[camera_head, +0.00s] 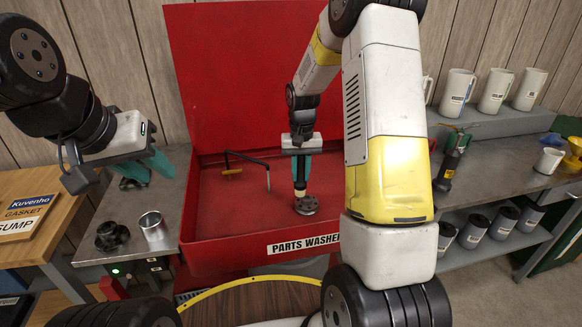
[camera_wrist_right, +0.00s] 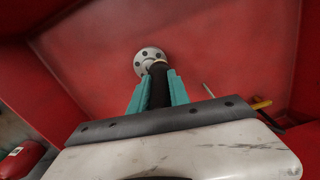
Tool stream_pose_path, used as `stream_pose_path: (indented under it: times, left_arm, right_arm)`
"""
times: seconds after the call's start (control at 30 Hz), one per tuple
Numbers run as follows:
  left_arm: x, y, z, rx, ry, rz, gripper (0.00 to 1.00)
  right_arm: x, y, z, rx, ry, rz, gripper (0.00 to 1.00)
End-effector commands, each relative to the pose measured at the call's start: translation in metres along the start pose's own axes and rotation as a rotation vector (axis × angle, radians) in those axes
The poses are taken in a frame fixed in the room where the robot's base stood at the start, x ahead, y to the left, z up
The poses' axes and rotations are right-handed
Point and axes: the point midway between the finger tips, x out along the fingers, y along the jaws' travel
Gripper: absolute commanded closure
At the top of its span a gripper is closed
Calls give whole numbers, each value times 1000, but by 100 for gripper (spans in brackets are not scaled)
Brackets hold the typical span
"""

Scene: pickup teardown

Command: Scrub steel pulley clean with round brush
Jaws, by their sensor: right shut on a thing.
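The steel pulley (camera_head: 308,206), a grey disc with a ring of dark holes, lies in the red parts washer basin. It also shows in the right wrist view (camera_wrist_right: 149,55). My right gripper (camera_head: 301,182) points down over it, its teal fingers shut on the round brush (camera_wrist_right: 159,88). The brush has a black handle and a pale tip (camera_head: 299,193). The tip is at the pulley's top; whether it touches is hard to tell. My left gripper (camera_head: 145,170) hangs at the left above the steel bench, its teal fingers apart and seemingly empty.
The red parts washer (camera_head: 230,262) has a raised lid behind. A metal cylinder (camera_head: 152,226) and a black knobbed part (camera_head: 111,236) stand on the left bench. White mugs (camera_head: 495,90) line the right shelf.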

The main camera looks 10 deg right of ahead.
Motion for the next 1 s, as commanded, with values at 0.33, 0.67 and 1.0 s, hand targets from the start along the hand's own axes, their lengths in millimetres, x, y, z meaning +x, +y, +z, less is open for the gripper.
stream_pose_path:
  times: [0.33, 0.67, 1.0]
  left_arm:
    - [0, 0, 0, 0, 0, 0, 67]
    - [0, 0, 0, 0, 0, 0, 67]
    - [0, 0, 0, 0, 0, 0, 67]
  right_arm:
    - [-32, 2, 2, 0, 3, 0, 100]
    - [-58, 4, 6, -1, 1, 0, 100]
    - [-61, 4, 7, 0, 1, 0, 100]
